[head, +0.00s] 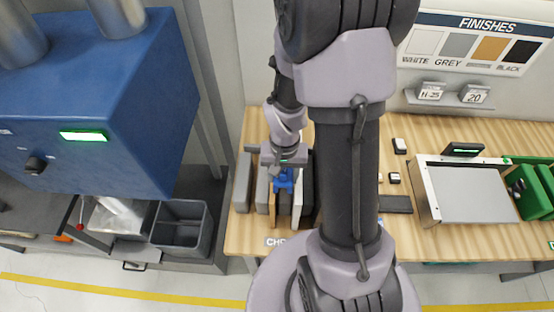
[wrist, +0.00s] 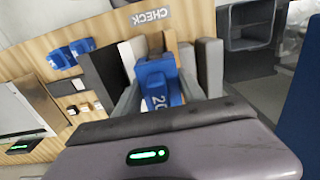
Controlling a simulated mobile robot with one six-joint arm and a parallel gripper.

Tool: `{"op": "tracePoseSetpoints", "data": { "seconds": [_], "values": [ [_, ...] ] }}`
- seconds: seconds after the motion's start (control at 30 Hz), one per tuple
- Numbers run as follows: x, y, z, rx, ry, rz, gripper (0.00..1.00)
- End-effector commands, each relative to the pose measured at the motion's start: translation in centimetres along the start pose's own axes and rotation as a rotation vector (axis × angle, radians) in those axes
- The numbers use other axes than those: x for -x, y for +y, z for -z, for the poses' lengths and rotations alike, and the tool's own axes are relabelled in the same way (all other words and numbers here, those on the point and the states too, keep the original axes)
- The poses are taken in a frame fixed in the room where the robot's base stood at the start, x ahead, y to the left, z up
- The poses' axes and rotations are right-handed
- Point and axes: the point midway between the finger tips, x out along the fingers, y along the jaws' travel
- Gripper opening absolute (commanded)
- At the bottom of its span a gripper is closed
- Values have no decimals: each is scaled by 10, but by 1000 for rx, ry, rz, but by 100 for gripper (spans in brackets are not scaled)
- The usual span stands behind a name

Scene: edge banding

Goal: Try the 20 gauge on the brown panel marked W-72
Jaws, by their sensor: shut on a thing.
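My gripper (wrist: 160,98) is shut on a blue gauge (wrist: 155,75), whose face shows a partly visible "20". In the head view my gripper (head: 283,165) holds the blue gauge (head: 284,181) over the row of upright panels. A brown panel (wrist: 170,42) stands in that row, behind the gauge in the wrist view, and its edge shows in the head view (head: 272,205). I cannot read a W-72 mark on it. The gauge partly covers the panels, so I cannot tell whether it touches any of them.
Grey (wrist: 210,66), white (wrist: 133,55) and black (wrist: 104,76) panels stand close to the brown one. A CHECK label (wrist: 150,15) lies at the table edge. Two other blue pieces (wrist: 60,58) (wrist: 82,46) lie beside the row. A blue machine (head: 100,110) stands left.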

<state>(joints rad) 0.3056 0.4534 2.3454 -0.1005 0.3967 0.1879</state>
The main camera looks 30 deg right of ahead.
Motion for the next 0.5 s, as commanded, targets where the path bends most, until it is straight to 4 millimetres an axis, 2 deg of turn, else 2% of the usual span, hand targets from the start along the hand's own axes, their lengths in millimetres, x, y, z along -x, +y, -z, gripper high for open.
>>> {"op": "tracePoseSetpoints", "data": {
  "seconds": [0.1, 0.2, 0.3, 0.5],
  "values": [
    [2, 10, -29, -1, 1, 0, 0],
    [1, 15, -47, -1, 3, 1, 0],
    [4, 19, -58, 0, 2, 1, 0],
    [21, 20, -63, 0, 0, 0, 0]
  ]
}}
